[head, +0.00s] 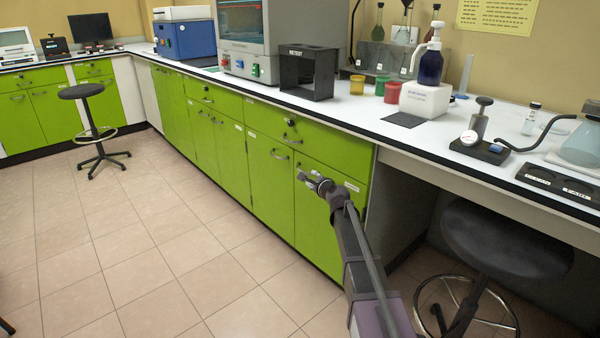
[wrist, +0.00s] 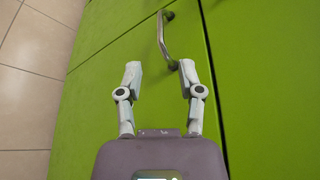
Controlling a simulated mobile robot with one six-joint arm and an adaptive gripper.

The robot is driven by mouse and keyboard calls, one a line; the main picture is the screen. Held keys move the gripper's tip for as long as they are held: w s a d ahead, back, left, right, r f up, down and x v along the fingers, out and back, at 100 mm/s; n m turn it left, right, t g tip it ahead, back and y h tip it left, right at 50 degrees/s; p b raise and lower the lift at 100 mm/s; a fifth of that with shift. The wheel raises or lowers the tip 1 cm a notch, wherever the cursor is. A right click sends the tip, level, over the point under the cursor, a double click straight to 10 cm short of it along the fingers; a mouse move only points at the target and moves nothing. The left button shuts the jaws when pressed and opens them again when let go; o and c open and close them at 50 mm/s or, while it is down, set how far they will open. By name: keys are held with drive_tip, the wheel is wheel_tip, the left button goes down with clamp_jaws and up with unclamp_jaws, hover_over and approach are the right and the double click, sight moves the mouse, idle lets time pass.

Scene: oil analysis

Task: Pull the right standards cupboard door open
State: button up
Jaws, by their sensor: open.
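The right cupboard door (head: 318,228) is a green panel under the white bench. It looks closed, with a small white label near its top right. Its metal bar handle is near the top left corner, largely hidden behind my gripper in the head view. No contact with the handle shows.
The closed left door (head: 264,190) has its own handle (head: 279,156). A green drawer (head: 325,145) is above. A dark round stool (head: 505,240) stands at the right in the open knee space.

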drive_tip(key=b+x, duration=0.2)
drive_tip(key=x, duration=1)
drive_tip(key=shift+w, duration=0.1)
drive_tip(key=shift+d, duration=0.1)
clamp_jaws()
